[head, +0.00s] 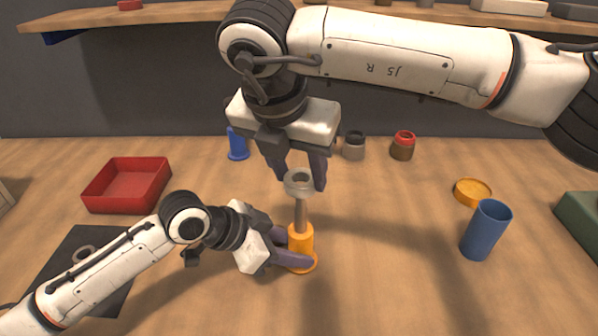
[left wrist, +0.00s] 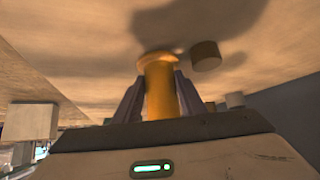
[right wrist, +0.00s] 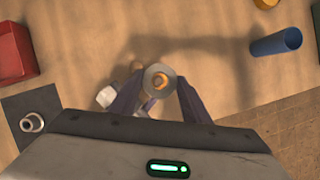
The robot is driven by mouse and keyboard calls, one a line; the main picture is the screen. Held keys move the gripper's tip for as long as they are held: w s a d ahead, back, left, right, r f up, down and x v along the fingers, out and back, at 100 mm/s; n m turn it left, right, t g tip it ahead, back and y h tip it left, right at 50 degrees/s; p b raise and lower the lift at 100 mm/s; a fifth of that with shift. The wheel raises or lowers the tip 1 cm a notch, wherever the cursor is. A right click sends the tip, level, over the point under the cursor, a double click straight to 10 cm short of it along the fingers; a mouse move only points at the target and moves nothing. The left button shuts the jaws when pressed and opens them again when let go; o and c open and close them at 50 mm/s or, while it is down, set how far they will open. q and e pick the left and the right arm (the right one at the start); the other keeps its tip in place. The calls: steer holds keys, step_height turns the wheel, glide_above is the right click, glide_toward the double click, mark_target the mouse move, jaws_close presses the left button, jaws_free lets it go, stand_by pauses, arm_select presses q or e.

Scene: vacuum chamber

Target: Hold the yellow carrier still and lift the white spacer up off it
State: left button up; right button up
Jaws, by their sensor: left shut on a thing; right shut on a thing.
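The yellow carrier (head: 301,240) stands upright on the table, with a flanged foot and a thinner brownish post rising from it. My left gripper (head: 296,250) is shut on its body from the left; the left wrist view shows the carrier (left wrist: 159,85) between both fingers. The white spacer (head: 298,188), a greyish ring, is at the post's top, well above the carrier's body. My right gripper (head: 299,178) comes from above and is shut on the spacer. In the right wrist view the post shows through the spacer (right wrist: 152,73); I cannot tell if it still sits inside the hole.
A red tray (head: 128,186) and a dark mat (head: 95,290) with a ring (head: 84,253) lie left. A blue cup (head: 486,230) and a yellow dish (head: 473,191) stand right. Jars (head: 403,146) and a blue piece (head: 238,146) are behind. Table between carrier and cup is clear.

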arm_select(q)
steer(key=o, duration=1.1)
